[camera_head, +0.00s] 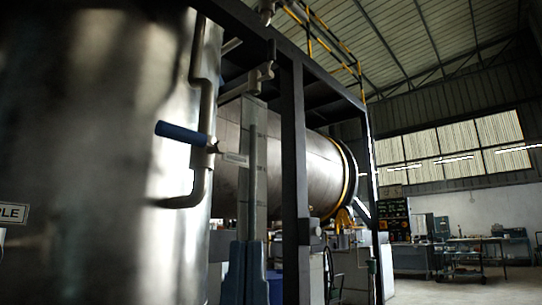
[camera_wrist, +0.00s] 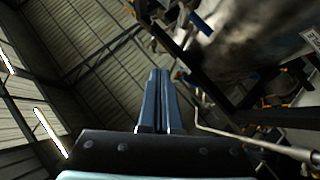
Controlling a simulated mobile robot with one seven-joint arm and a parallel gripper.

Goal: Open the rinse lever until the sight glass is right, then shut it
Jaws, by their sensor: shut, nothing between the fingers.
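The rinse lever (camera_head: 182,133) has a blue handle on a pipe beside the shiny metal tank. It points left, nearly level, its outer end slightly higher. A short spout runs right from its valve to a tall, pale upright column (camera_head: 258,150) with faint marks, which looks like the sight glass. I cannot read a level in it. My gripper (camera_head: 246,245) shows at the bottom of the head view, blue fingers pointing up, below and right of the lever and apart from it. In the wrist view my gripper (camera_wrist: 160,72) is shut and empty.
The metal tank (camera_head: 95,150) fills the left side. A dark steel post (camera_head: 294,180) stands right of the column, with a large horizontal drum (camera_head: 315,170) behind. Workbenches (camera_head: 465,250) and open floor lie far right. In the wrist view, a pale pipe (camera_wrist: 240,136) runs right of the fingers.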

